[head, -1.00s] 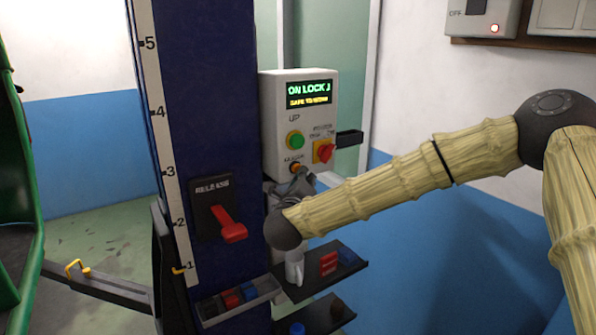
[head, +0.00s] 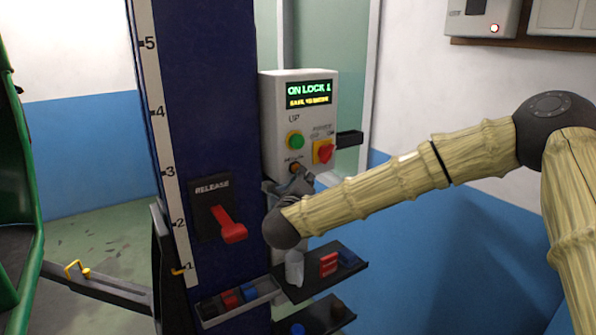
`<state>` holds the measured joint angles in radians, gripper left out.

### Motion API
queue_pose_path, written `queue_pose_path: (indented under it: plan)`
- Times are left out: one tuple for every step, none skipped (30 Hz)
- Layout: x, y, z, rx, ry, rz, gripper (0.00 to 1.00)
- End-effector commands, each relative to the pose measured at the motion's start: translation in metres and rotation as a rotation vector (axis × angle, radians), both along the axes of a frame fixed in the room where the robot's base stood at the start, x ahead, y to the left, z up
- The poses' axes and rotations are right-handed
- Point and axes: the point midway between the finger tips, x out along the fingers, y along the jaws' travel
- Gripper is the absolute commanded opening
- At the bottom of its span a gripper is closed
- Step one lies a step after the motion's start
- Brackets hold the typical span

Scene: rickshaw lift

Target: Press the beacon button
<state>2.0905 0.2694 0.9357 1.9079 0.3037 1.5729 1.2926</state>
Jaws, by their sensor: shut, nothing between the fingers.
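The control box (head: 269,120) is fixed to the right side of the blue column. Its lit screen (head: 309,94) reads "ON LOCK 1" with a smaller yellow line under it. Below are a green button (head: 295,140) marked "UP", a red rotary switch (head: 325,151) on a yellow plate, and a small orange beacon button (head: 295,168) under a blurred label. My gripper (head: 298,180) is at the lower edge of the box, just below the beacon button. It is shut and empty. Its tips overlap the area under the button; I cannot tell whether they touch it.
The blue column (head: 205,100) carries a red release lever (head: 229,225) and a number scale. Below my gripper, a dark shelf (head: 318,283) holds a pale cup-like object and red and blue pieces. A tray (head: 208,318) sits left. A green vehicle frame (head: 25,200) stands far left.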

Motion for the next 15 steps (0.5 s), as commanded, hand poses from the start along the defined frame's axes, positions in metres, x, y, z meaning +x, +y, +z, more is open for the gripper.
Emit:
queue_pose_path:
  plan:
    - [0.0,0.0,0.0,0.0,0.0,0.0,0.0]
    - [-0.001,-0.001,0.0,0.0,0.0,0.0,0.0]
    - [-0.002,-0.002,0.0,0.0,-0.001,-0.001,0.0]
    - [-0.003,-0.002,0.0,0.0,-0.001,-0.001,0.0]
    - [-0.003,-0.003,0.0,0.001,-0.001,-0.001,0.0]
    - [-0.005,-0.004,0.0,0.001,-0.001,-0.001,0.0]
    - [-0.006,-0.005,0.0,0.001,-0.001,-0.001,0.0]
    - [-0.007,-0.006,0.0,0.001,-0.001,-0.001,0.0]
    - [-0.009,-0.007,-0.001,0.0,-0.001,-0.001,0.0]
    - [-0.01,-0.008,-0.001,0.0,-0.001,-0.001,0.0]
    - [-0.011,-0.009,0.0,0.0,-0.001,-0.001,0.0]
    - [-0.012,-0.01,0.0,0.0,-0.001,-0.001,0.0]
    - [-0.013,-0.01,0.0,0.0,-0.001,-0.001,0.0]
    - [-0.013,-0.01,0.0,0.0,-0.001,-0.001,0.0]
    - [-0.014,-0.011,0.0,0.0,-0.001,-0.001,0.0]
